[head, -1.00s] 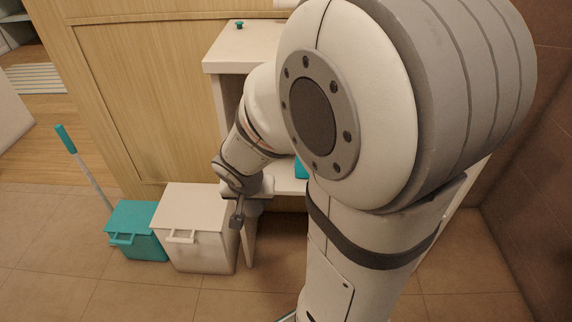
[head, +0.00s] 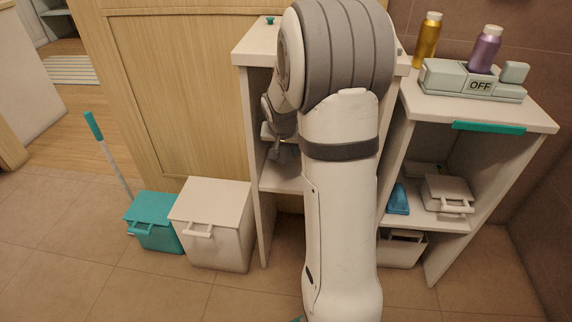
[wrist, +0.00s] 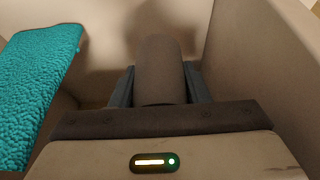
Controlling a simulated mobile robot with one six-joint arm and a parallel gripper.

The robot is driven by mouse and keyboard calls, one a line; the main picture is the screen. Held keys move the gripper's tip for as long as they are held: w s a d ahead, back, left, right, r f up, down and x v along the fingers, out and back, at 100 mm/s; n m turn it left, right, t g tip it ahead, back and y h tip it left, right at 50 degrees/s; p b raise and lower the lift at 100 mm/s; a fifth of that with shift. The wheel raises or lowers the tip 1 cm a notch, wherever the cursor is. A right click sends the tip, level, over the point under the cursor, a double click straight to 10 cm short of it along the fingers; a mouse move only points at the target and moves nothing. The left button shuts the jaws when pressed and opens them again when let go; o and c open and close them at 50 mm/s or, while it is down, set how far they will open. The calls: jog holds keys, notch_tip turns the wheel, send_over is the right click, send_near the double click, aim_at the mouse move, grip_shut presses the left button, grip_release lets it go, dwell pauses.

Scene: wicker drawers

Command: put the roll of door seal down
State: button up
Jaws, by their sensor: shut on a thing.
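The roll of door seal (wrist: 160,68) is a dark grey-brown cylinder in the wrist view. My gripper (wrist: 160,85) is shut on it, with one dark finger on each side. In the head view my gripper (head: 283,152) is inside the left shelf unit (head: 262,200), above its middle shelf (head: 283,180). My own arm hides most of that compartment, and I cannot make out the roll there. Whether the roll touches a surface cannot be told.
A teal textured cloth-like thing (wrist: 38,85) lies left of the gripper in the wrist view; pale walls stand close around. A white box (head: 215,220) and a teal box (head: 155,220) stand on the floor at left. Bottles and an "OFF" block (head: 475,82) top the right unit.

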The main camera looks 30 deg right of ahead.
aim_at(285, 171)
jog(key=shift+w+d+f+b, duration=0.1)
jog(key=shift+f+b, duration=0.7)
jog(key=shift+f, duration=0.5)
jog(key=shift+w+f+b, duration=0.1)
jog(key=shift+f+b, duration=0.65)
jog(key=shift+f, duration=0.5)
jog(key=shift+f, duration=0.1)
jog(key=shift+f, duration=0.15)
jog(key=o, duration=1)
